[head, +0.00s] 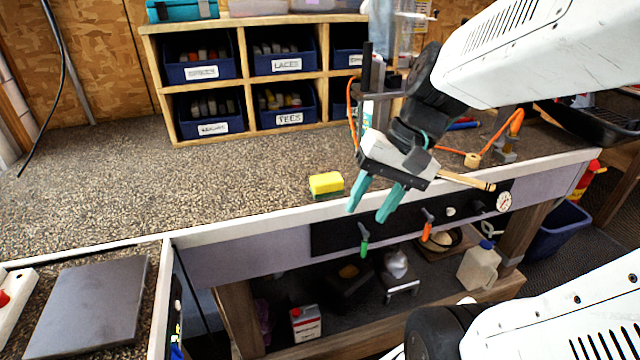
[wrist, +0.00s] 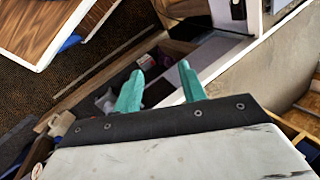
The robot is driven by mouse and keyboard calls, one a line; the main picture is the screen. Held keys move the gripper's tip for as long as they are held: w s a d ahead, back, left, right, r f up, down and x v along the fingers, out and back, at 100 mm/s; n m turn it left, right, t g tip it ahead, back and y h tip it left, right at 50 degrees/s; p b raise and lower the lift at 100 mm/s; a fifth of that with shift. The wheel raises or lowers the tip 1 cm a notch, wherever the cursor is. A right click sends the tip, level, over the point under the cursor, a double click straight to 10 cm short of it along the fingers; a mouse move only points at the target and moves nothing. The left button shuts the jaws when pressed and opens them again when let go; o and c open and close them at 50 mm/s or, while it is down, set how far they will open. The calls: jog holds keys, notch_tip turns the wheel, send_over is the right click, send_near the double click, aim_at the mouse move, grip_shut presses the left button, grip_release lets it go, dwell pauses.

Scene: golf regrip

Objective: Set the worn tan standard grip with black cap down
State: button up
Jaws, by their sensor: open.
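My gripper (head: 369,212) is in the right half of the head view, by the bench's front edge, with its teal fingers pointing down. The fingers are apart and nothing shows between them. In the wrist view my gripper (wrist: 160,70) is also open and empty, with the lower shelf area behind it.
A yellow sponge (head: 326,183) lies on the bench top (head: 240,185) left of my gripper. A cubby shelf (head: 248,80) with blue bins stands at the back. A dark grey plate (head: 88,305) lies at lower left. The bench's middle left is clear.

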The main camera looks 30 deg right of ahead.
jog(key=s+a+r+n+h, duration=0.2)
jog(key=s+a+n+h, duration=0.1)
jog(key=s+n+h, duration=0.1)
jog(key=shift+s+a+r+n, duration=0.2)
jog(key=shift+s+a+n, duration=0.05)
jog(key=shift+s+n, duration=0.6)
jog(key=shift+w, duration=0.1)
dwell(0.6)
